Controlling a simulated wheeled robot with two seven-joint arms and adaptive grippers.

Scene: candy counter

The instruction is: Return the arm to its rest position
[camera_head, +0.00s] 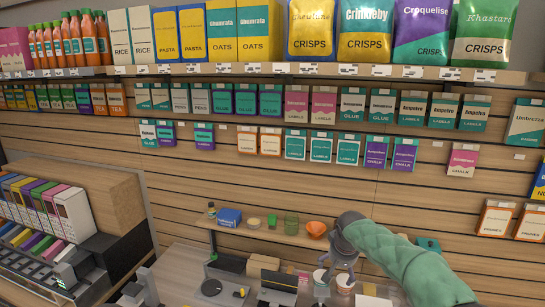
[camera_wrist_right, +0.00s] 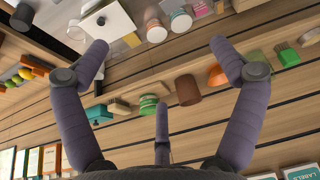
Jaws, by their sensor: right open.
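My right arm, in a green sleeve (camera_head: 405,262), reaches in from the lower right in the head view. My right gripper (camera_head: 337,276) points down over the counter below the small shelf. In the right wrist view the right gripper (camera_wrist_right: 160,50) has its purple-grey fingers spread wide, with nothing held between them. The counter and small goods show beyond the fingers. I cannot make out my left gripper in the head view.
A small shelf (camera_head: 262,238) holds an orange bowl (camera_head: 316,229), a green jar (camera_head: 291,223) and a blue box (camera_head: 229,217). Jars, a dark stand and a round black-topped item (camera_head: 211,287) crowd the counter. A wooden cabinet (camera_head: 95,195) stands left. Packaged goods line the slatted wall.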

